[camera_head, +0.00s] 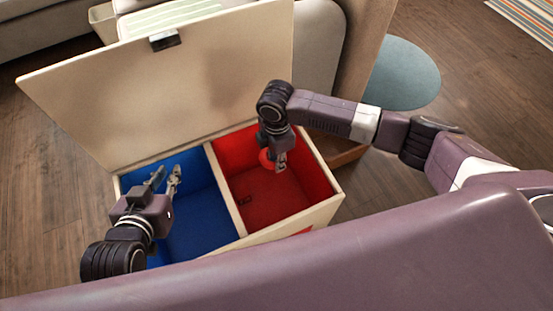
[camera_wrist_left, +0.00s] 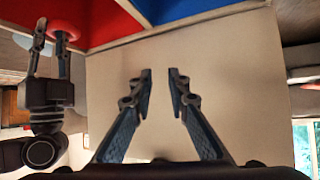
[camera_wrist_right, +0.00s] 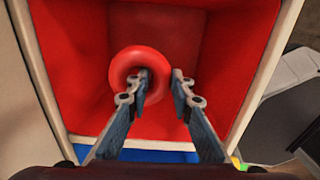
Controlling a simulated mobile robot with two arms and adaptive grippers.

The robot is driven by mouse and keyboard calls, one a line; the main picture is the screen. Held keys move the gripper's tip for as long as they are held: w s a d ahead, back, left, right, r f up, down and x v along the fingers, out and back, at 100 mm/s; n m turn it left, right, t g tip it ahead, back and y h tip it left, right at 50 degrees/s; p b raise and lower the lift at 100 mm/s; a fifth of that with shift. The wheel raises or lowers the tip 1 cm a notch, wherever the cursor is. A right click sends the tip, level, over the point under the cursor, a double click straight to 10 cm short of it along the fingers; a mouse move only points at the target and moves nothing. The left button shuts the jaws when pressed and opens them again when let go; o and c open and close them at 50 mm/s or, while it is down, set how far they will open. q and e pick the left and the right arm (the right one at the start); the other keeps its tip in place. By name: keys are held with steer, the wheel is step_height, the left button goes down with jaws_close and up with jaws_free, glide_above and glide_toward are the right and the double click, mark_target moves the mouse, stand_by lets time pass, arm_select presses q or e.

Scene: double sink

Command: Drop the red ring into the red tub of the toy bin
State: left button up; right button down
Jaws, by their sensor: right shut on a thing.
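The toy bin (camera_head: 242,208) stands with its cream lid (camera_head: 180,85) raised. Its blue tub (camera_head: 205,225) is on the left and its red tub (camera_head: 285,195) on the right. My right gripper (camera_head: 279,160) is over the red tub, shut on the red ring (camera_head: 265,160). In the right wrist view the red ring (camera_wrist_right: 122,73) has one finger through its hole and the other outside its right rim; the red tub's interior lies behind it. How far above the tub floor it is, I cannot tell. My left gripper (camera_head: 166,176) is open and empty over the blue tub.
A divider (camera_head: 225,190) separates the two tubs. A beige panel and a round blue-green rug (camera_head: 405,75) are behind the bin at right. Wooden floor surrounds it.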

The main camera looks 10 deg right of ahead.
steer(key=shift+f+b, duration=0.35)
arm_select(q)
steer(key=w+d+r+t, duration=0.1)
steer(key=w+r+t, duration=0.1)
steer(key=r, duration=0.3)
steer(key=shift+w+d+t+h, duration=0.3)
steer(key=shift+w+t+h, duration=0.1)
steer(key=shift+w, duration=0.3)
arm_select(e)
steer(key=c, duration=1.6)
jaws_free()
step_height(320, 180, up, 12)
steer(key=shift+f, duration=0.1)
arm_select(q)
steer(key=shift+s, duration=0.1)
arm_select(e)
steer(key=shift+s, duration=0.1)
